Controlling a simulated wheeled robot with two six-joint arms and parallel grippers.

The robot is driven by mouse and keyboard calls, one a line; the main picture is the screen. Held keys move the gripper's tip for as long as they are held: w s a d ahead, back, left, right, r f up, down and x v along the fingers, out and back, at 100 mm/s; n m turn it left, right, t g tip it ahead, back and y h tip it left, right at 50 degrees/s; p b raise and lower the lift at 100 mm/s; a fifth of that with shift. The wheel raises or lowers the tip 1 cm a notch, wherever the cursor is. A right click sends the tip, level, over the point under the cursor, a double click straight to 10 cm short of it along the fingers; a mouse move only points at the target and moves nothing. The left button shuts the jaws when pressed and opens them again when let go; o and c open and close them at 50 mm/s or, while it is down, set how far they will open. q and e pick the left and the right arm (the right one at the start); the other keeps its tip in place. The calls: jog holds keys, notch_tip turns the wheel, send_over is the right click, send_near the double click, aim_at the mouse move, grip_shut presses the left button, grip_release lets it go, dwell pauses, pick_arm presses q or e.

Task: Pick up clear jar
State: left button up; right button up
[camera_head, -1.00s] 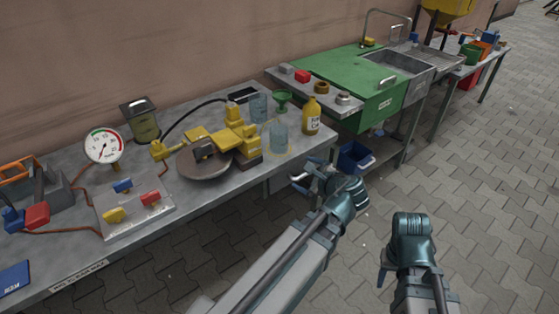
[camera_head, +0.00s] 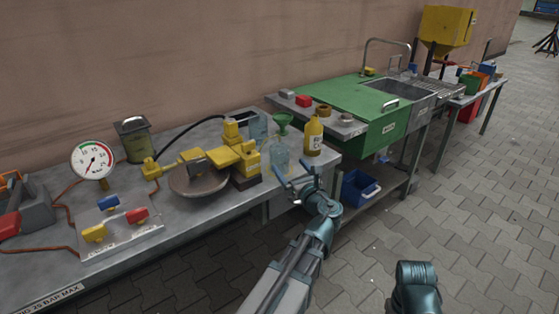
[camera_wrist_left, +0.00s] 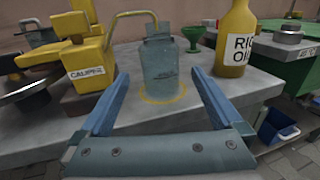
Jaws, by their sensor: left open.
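The clear jar (camera_head: 280,157) stands upright near the right end of the grey workbench. In the left wrist view the jar (camera_wrist_left: 160,68) stands inside a yellow ring on the bench top. My left gripper (camera_head: 298,173) is open and empty at the bench's front edge, just in front and to the right of the jar. In the left wrist view its fingers (camera_wrist_left: 159,80) point toward the jar, one on each side of the line to it, with a gap still between. Only part of my right arm shows at the bottom; its jaws cannot be made out.
A yellow oil bottle (camera_head: 313,136) stands close right of the jar, and a green funnel (camera_head: 283,122) behind it. A yellow caliper (camera_head: 246,160) stands close left. A blue bin (camera_head: 358,188) sits below, to the right.

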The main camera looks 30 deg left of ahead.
aim_at(279, 148)
pick_arm(q)
jog(key=shift+x, duration=1.95)
jog(key=x, duration=0.5)
jog(key=shift+a+r, duration=0.15)
jog(key=c, duration=1.2)
jog(key=shift+r+p, duration=0.15)
jog(key=shift+p, duration=0.15)
jog(key=shift+r+p, duration=0.6)
jog(key=shift+s+d+r, duration=0.15)
jog(key=shift+s+d, duration=0.05)
jog(key=shift+d, duration=0.05)
jog(key=v, duration=1.7)
jog(key=shift+d, duration=0.25)
